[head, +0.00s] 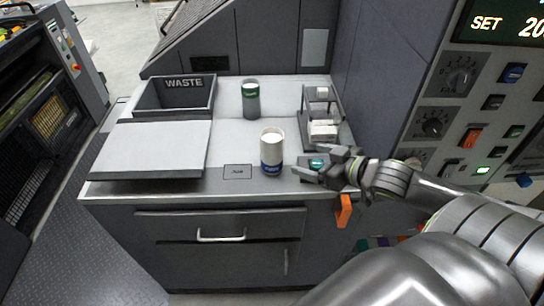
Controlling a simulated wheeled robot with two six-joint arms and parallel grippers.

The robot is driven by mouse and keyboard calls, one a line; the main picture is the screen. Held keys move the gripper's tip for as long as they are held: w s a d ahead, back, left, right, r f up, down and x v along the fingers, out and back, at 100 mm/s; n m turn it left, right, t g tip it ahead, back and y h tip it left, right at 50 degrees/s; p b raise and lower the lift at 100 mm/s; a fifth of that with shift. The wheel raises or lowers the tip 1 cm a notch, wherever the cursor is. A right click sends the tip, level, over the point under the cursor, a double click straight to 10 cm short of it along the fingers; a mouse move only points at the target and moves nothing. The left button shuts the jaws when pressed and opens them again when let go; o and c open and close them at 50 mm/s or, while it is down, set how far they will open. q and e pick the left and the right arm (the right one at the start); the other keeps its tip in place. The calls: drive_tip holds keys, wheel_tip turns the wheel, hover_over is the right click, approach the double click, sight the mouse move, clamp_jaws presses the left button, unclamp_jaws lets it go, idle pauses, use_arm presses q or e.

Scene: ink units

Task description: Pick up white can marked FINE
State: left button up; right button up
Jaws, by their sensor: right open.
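A white can (272,146) with a dark blue band around its lower part stands upright near the front edge of the counter (205,188). Marks on its band are too small to read. My right gripper (308,166) is open and empty, just right of the white can and apart from it, reaching in from the right. My left gripper is out of view.
A grey bin marked WASTE (184,83) stands at the back left, behind a flat grey panel (150,150). A small rack (307,105) with white items stands behind my right gripper. A marked square (237,172) lies left of the white can. A control panel rises at the right.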

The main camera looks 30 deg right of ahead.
sight(282, 152)
drive_tip(key=b+x, duration=0.1)
drive_tip(key=x, duration=0.7)
drive_tip(key=shift+w+f+b, duration=0.2)
drive_tip(key=shift+w+b, duration=0.1)
drive_tip(key=shift+b, duration=0.1)
drive_tip(key=shift+a+p+x, duration=0.2)
drive_tip(key=shift+x, duration=1.35)
drive_tip(key=shift+a+p+x, duration=0.2)
drive_tip(key=shift+x, duration=1.35)
drive_tip(key=shift+s+f, duration=0.2)
drive_tip(key=shift+s, duration=0.05)
drive_tip(key=c, duration=1.1)
